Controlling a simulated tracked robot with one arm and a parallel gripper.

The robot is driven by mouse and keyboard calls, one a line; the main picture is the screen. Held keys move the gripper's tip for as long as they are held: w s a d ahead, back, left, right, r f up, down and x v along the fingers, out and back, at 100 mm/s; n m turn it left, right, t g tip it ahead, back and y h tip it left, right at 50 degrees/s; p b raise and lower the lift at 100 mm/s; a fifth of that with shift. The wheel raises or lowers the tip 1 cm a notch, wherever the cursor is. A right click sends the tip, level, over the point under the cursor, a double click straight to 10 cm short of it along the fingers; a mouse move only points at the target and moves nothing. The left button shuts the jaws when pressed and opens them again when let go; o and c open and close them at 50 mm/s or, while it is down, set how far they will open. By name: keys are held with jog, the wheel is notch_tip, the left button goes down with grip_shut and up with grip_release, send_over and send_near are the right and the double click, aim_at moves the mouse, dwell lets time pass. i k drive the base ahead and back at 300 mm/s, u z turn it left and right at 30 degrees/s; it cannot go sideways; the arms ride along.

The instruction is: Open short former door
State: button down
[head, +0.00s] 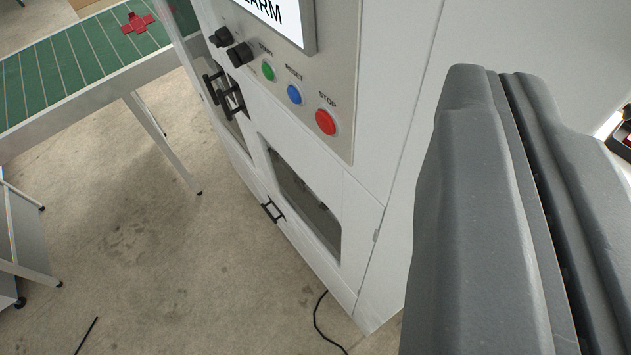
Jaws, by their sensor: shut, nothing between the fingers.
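The white box former machine (400,90) fills the middle of the head view. A low white door (352,215) with a dark window (305,205) sits under its button panel. A small black handle (272,210) is on this door's left side, and the door looks closed. Further left, larger black handles (223,95) sit by a taller windowed door, which also appears closed. My gripper (495,72) is large and grey at the right. Its fingers are shut together and empty, apart from both doors and handles. It hides part of the machine's right side.
The panel has green (268,70), blue (294,94) and red (326,122) buttons, two black knobs and a screen (285,15) reading "ARM". A green conveyor (60,75) with a red cross-shaped piece (137,23) stands upper left.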

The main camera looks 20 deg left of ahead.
aim_at(360, 215)
jog(key=z, duration=0.45)
jog(key=k, duration=1.1)
jog(key=u, duration=0.35)
jog(key=i, duration=0.9)
jog(key=u, duration=0.95)
jog(key=i, duration=0.8)
jog(key=u, duration=0.3)
